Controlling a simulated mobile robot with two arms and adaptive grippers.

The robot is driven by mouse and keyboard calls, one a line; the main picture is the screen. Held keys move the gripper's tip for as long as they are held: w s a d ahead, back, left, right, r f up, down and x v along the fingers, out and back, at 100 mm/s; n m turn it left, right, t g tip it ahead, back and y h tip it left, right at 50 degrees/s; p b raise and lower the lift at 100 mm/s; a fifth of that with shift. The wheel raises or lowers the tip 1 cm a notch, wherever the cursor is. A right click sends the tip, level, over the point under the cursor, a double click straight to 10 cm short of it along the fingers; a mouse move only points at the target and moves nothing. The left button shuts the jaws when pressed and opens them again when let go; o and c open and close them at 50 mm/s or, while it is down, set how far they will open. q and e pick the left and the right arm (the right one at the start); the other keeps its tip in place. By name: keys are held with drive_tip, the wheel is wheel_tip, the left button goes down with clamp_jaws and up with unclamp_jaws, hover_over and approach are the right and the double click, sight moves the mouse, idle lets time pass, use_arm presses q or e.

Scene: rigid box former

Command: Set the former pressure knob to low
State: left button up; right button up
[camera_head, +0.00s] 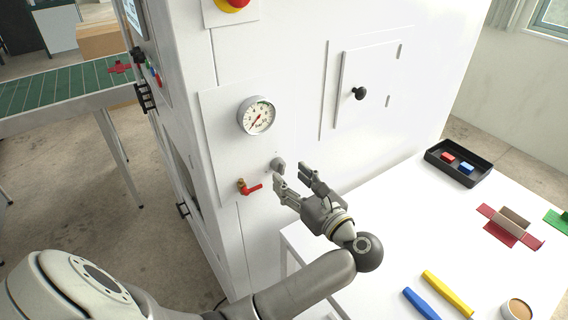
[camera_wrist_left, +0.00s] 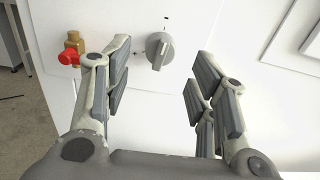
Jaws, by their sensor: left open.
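The pressure knob (camera_head: 277,165) is a small grey knob on the white front panel, below the pressure gauge (camera_head: 257,116). In the left wrist view the grey knob (camera_wrist_left: 159,51) shows close up, with its ridge near upright and small dark marks around it. My left gripper (camera_head: 293,183) is open and in front of the panel, just below and right of the knob. In the wrist view its two fingers (camera_wrist_left: 158,85) stand apart, one on each side of the knob, and do not appear to touch it. My right gripper is not in view.
A red-handled brass valve (camera_head: 249,187) sits left of the knob; it also shows in the wrist view (camera_wrist_left: 71,52). A black-knobbed door (camera_head: 362,90) is to the right. The white table (camera_head: 400,225) holds a black tray (camera_head: 431,154) and loose parts. A green conveyor (camera_head: 50,88) stands left.

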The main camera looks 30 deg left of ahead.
sight(284, 170)
use_arm(q)
drive_tip(key=p+x, duration=0.1)
drive_tip(key=x, duration=0.2)
drive_tip(key=shift+a+r, duration=0.15)
drive_tip(key=shift+a, duration=0.1)
drive_tip(key=shift+w+a, duration=0.15)
drive_tip(key=shift+a, duration=0.05)
drive_tip(key=c, duration=1)
drive_tip(key=n+b, duration=0.1)
drive_tip(key=b, duration=0.8)
drive_tip(key=shift+d+n+b, duration=0.1)
drive_tip(key=shift+n+b, duration=0.2)
drive_tip(key=shift+b, duration=0.05)
